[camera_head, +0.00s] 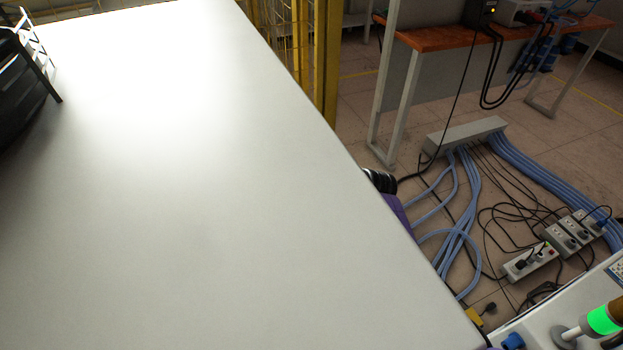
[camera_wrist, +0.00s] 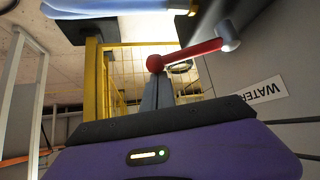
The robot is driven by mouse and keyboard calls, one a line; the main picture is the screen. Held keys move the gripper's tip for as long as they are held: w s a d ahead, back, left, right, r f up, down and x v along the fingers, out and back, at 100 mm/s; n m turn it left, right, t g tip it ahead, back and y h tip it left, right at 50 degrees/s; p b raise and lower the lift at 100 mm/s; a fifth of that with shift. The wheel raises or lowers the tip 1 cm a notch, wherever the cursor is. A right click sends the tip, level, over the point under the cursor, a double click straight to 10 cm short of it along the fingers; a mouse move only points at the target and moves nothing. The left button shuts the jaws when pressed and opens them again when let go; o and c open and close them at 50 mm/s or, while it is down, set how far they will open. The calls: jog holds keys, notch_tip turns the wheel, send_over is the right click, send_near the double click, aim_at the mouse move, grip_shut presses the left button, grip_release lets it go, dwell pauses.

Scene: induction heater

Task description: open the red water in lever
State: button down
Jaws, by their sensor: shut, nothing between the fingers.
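The red lever (camera_wrist: 192,53) shows in the wrist view, upper middle right. It slants up to the right, from a round red end at the left to a grey tip at the right. My gripper (camera_wrist: 156,78) is shut and empty, its grey fingers pointing up at the red round end. The fingertips appear close below that end; whether they touch it I cannot tell. A white label reading "WATER" (camera_wrist: 260,92), upside down, is on a grey panel at the right. The lever is not visible in the head view, where only a purple part of my arm shows.
A large white surface (camera_head: 190,200) fills the left of the head view. Blue hoses (camera_head: 463,210), black cables and power strips (camera_head: 530,261) lie on the floor at the right. A light blue pipe (camera_wrist: 110,6) crosses the top of the wrist view, near a yellow frame (camera_wrist: 92,75).

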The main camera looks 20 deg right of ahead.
jog(key=shift+s+d+r+m+h+p, duration=0.15)
jog(key=shift+s+m+h+p, duration=0.2)
jog(key=shift+s+m+p, duration=0.15)
jog(key=shift+s+d+r+m+h+p, duration=0.1)
jog(key=shift+s+m+h+p, duration=0.25)
jog(key=shift+p, duration=0.25)
jog(key=shift+s+d+f+m+h+p, duration=0.15)
jog(key=shift+s+m+h+p, duration=0.2)
jog(key=shift+s+m+p, duration=0.2)
jog(key=shift+s+d+f+m+h+p, duration=0.1)
jog(key=shift+s+d+m+h+p, duration=0.1)
jog(key=shift+s+m+h+p, duration=0.3)
jog(key=shift+s+d+f+m+h+p, duration=0.15)
jog(key=shift+s+m+p, duration=0.25)
jog(key=shift+p, duration=0.3)
jog(key=shift+s, duration=0.1)
